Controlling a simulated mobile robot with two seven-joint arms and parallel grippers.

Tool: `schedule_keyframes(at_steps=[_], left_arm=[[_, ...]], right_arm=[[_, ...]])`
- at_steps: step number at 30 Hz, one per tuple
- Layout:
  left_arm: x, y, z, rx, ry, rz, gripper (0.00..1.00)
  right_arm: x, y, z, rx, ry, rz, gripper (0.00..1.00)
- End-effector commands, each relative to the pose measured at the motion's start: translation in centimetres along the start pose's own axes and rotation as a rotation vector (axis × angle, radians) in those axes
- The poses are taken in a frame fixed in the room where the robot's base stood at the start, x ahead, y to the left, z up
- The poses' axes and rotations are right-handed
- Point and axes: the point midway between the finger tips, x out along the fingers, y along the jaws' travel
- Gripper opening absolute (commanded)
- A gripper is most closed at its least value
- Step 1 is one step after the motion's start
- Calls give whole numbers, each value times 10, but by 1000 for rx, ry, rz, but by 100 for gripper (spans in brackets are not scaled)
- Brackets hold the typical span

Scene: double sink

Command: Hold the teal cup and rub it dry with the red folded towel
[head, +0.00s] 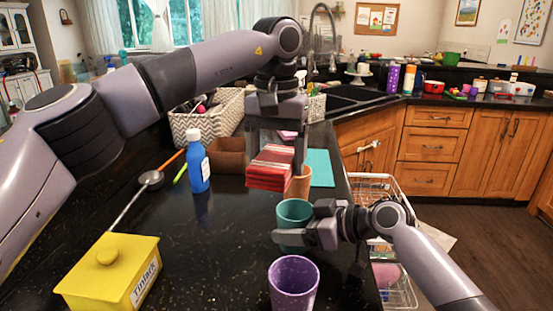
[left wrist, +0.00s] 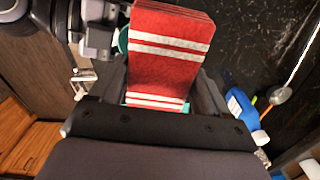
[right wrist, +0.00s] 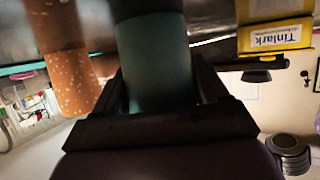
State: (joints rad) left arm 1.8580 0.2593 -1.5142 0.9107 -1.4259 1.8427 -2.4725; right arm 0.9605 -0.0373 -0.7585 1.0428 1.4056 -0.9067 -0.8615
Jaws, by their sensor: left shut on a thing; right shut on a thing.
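The teal cup (head: 294,212) stands upright near the right edge of the dark counter. My right gripper (head: 305,238) is shut on the cup from the right, and the cup fills its jaws in the right wrist view (right wrist: 155,60). The red folded towel (head: 270,168) with white stripes hangs from my left gripper (head: 275,145), which is shut on it above and slightly left of the cup. In the left wrist view the towel (left wrist: 170,50) hides most of the teal cup, with only slivers of teal beside it.
A purple cup (head: 293,283) stands in front of the teal cup. An orange cup (head: 298,184) stands behind it. A blue bottle (head: 197,168), a ladle (head: 150,180) and a yellow box (head: 110,275) are to the left. A white wire rack (head: 395,285) lies beyond the right edge.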

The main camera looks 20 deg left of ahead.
Motion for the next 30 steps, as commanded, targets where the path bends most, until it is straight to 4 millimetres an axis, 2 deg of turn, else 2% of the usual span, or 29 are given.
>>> schedule_keyframes(at_steps=[8,9,11,22,26,30], left_arm=[[0,0,0,0,0,0,52],[0,0,0,0,0,0,52],[0,0,0,0,0,0,52],[0,0,0,0,0,0,52],[0,0,0,0,0,0,52],[0,0,0,0,0,0,52]], right_arm=[[0,0,0,0,0,0,39],[0,0,0,0,0,0,83],[0,0,0,0,0,0,100],[-7,0,0,0,1,0,100],[-22,1,0,-2,2,1,100],[-46,1,1,-1,1,3,100]])
